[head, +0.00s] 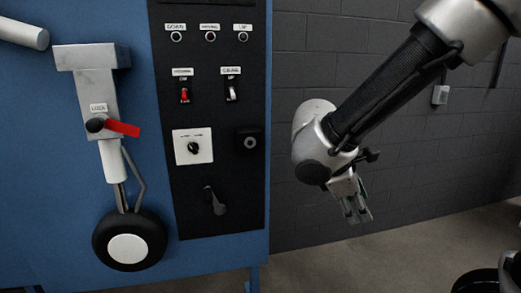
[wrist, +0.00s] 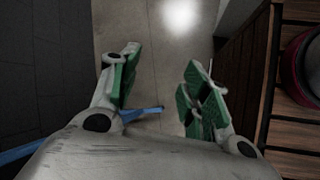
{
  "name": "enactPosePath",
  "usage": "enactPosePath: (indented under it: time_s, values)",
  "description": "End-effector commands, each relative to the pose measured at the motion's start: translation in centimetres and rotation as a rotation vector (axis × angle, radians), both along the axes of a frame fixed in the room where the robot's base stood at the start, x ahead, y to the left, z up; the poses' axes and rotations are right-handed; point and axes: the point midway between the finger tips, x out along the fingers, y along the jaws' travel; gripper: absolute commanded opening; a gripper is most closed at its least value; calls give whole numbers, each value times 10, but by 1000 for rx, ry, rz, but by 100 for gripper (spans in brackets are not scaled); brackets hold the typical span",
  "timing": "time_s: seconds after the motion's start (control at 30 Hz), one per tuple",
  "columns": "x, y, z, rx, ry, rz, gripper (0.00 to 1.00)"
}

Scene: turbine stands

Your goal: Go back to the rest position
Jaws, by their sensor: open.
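My gripper (head: 356,207) hangs at the end of my arm to the right of the blue stand, pointing down and apart from the panel. In the wrist view my gripper (wrist: 157,92) is open, with green pads on its fingers and nothing between them. Bare floor shows beyond the fingers.
The blue stand (head: 60,180) carries a black control panel (head: 222,130) with switches, a knob and a lever. A landing gear leg with a wheel (head: 128,240) and red lock handle (head: 122,128) is on its left. A grey brick wall (head: 400,160) stands behind. Wooden slats (wrist: 290,130) show at right.

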Motion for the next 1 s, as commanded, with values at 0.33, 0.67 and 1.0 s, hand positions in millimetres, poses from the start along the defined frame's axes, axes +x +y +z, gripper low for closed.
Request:
enactPosePath:
  time_s: [0.33,0.67,1.0]
  values:
    - [-91,-89,44,788,-228,-982,46]
    - [-113,-143,75,876,-460,-1167,46]
    - [-113,-144,75,876,-461,-1168,46]
